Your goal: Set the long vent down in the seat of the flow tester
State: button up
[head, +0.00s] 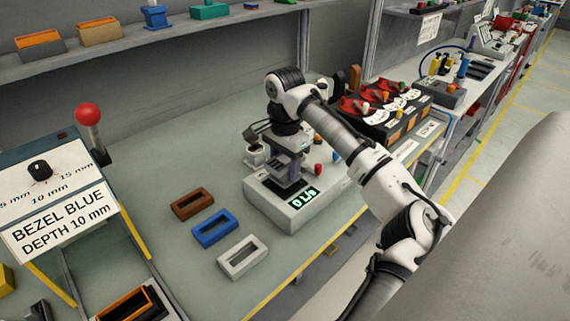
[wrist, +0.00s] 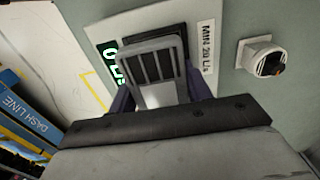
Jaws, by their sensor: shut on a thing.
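The long vent (wrist: 152,65) is grey with dark slats, held between the dark fingers of my gripper (wrist: 160,92). The flow tester (head: 275,205) is a pale box with a green display reading 0 L/s. In the wrist view its pale top (wrist: 112,25) lies under the vent, and the dark seat (wrist: 160,32) shows around the vent's far end. In the head view my gripper (head: 290,170) points down over the tester and hides much of the vent and seat. I cannot tell whether the vent touches the seat.
Brown (head: 192,204), blue (head: 214,229) and white (head: 243,256) frames lie on the bench left of the tester. A round white vent (wrist: 262,60) stands beside the tester in the wrist view. A red-knobbed lever (head: 88,116) is at the left; a dial unit (head: 395,105) stands behind right.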

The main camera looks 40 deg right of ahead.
aim_at(286, 159)
jog(key=shift+f+b, duration=0.45)
jog(key=shift+f, duration=0.65)
jog(key=o, duration=1.1)
jog(key=shift+o, duration=0.2)
notch_tip(286, 159, up, 14)
jog(key=shift+f+b, duration=0.1)
jog(key=shift+b, duration=0.65)
